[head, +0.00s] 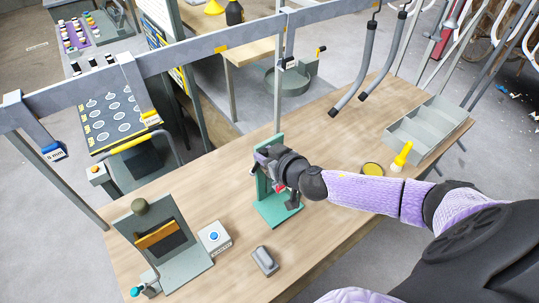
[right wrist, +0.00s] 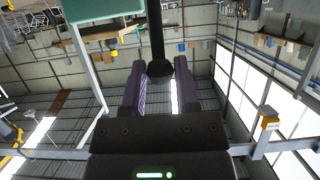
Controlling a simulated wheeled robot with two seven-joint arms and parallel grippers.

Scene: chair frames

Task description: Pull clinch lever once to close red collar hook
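A green stand (head: 277,207) with an upright back stands mid-bench in the head view. A small red part (head: 280,188), perhaps the collar hook, shows low on it; whether it is closed cannot be told. My right gripper (head: 264,160) is at the top of the stand and hides much of the tool. In the right wrist view a black lever with a wide knob (right wrist: 159,67) comes down between the two purple fingers of my right gripper (right wrist: 159,72). My left gripper is not in view.
On the wooden bench (head: 215,185) are a grey fixture (head: 190,265), a white box with a blue button (head: 214,237), a small grey block (head: 264,261), a yellow disc (head: 372,169) and a grey tray (head: 425,127). A grey overhead rail (head: 180,60) crosses above.

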